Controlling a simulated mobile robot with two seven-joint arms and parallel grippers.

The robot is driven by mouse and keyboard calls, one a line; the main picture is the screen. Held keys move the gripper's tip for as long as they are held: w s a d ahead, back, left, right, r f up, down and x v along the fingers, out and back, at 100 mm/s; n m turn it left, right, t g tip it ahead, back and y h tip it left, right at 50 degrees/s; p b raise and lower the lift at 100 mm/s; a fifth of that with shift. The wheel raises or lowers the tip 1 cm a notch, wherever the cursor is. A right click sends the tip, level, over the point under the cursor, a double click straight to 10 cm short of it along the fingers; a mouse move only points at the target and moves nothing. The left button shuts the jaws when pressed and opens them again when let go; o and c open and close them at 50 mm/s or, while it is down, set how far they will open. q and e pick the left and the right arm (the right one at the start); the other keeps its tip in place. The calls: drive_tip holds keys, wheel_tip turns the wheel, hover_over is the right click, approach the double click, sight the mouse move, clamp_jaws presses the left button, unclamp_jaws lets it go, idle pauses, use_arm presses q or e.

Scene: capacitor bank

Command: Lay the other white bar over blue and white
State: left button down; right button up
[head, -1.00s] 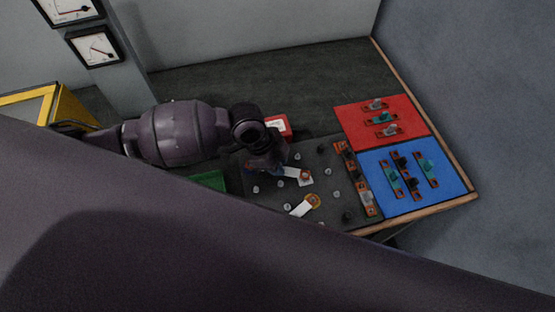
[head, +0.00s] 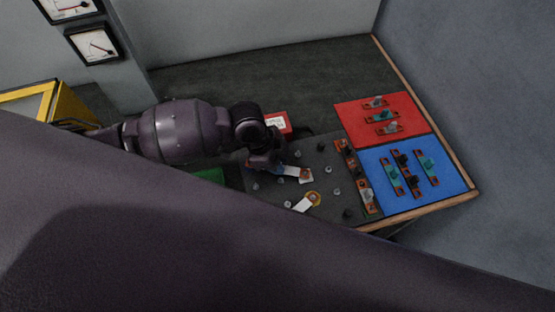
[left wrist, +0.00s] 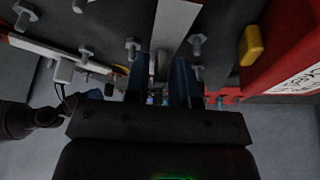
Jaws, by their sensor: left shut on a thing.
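A white bar (head: 291,171) with a copper-coloured right end lies over the dark grey stud board (head: 263,208). My left gripper (head: 279,168) is at its left end and shut on it. In the left wrist view the gripper's dark blue fingers (left wrist: 168,85) flank the white bar (left wrist: 176,22), which runs away from them. A second white bar (head: 301,205) lies lower on the board, with a yellow ring at its copper end. A bit of blue shows beside the left gripper; whether the held bar touches the studs, I cannot tell.
A red labelled box (head: 278,121) stands behind the board. To the right are a red mat (head: 350,115) and a blue mat (head: 447,194) with copper-ended parts. Several metal studs stand up around the bars. A yellow-framed box (head: 75,115) is far left.

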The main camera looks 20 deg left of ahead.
use_arm(q)
drive_tip(key=shift+f, duration=0.3)
drive_tip(key=c, duration=0.9)
unclamp_jaws()
drive_tip(key=p+v, duration=0.1)
drive_tip(key=v, duration=0.9)
drive_tip(key=shift+a+r+p, duration=0.1)
drive_tip(key=shift+r+p, duration=0.2)
drive_tip(key=shift+r, duration=0.1)
